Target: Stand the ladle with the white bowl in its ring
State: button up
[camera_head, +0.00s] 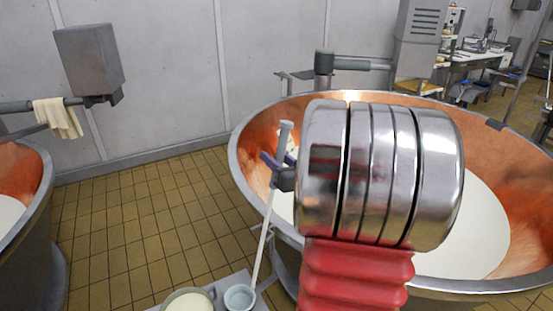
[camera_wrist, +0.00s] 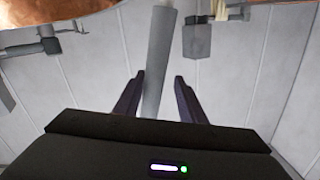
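The ladle has a long pale handle (camera_head: 265,235) that leans slightly and runs down to a small whitish bowl (camera_head: 240,297) at the bottom of the head view. My gripper (camera_head: 275,165) is at the upper part of the handle. In the wrist view the grey handle (camera_wrist: 154,75) passes between the two dark purple fingers (camera_wrist: 159,76), with a gap visible on both sides. The fingers look open around it. I cannot make out the ring in either view.
A pot with white liquid (camera_head: 188,301) stands beside the ladle's bowl on a light grey surface (camera_head: 231,283). A large copper vat (camera_head: 238,150) of white liquid lies behind my arm. Another vat (camera_head: 45,205) is at the left. Tiled floor (camera_head: 140,220) between them is clear.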

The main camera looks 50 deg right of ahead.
jog(key=shift+o, duration=0.6)
jog(key=shift+s, duration=0.15)
jog(key=v, duration=1.3)
jog(key=shift+s+a, duration=0.15)
jog(key=shift+s, duration=0.15)
jog(key=shift+w, duration=0.1)
